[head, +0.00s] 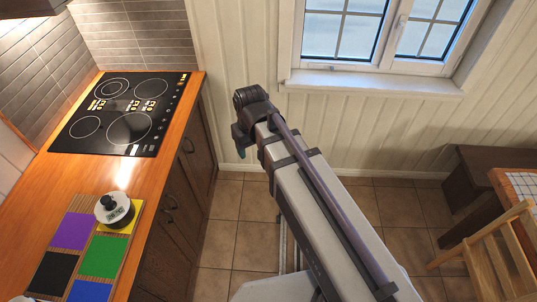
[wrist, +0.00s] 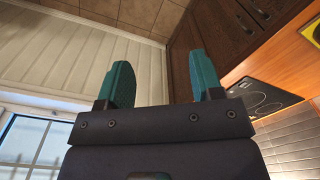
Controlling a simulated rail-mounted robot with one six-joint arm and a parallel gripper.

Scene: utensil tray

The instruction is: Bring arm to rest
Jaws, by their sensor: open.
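My arm stretches forward in the head view over the tiled floor, to the right of the counter. My gripper (wrist: 162,80) shows in the wrist view with two teal fingers apart and nothing between them. In the head view only a small teal bit of it shows below the arm's dark wrist, so most of the gripper is hidden there. The gripper is in free air, clear of the counter and of the wall.
A wooden counter (head: 60,180) runs along the left with a black cooktop (head: 124,113). A round timer-like device (head: 115,210) sits on a board with coloured squares (head: 100,257). A window (head: 372,35) is behind. A wooden chair (head: 490,262) and a table stand at right.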

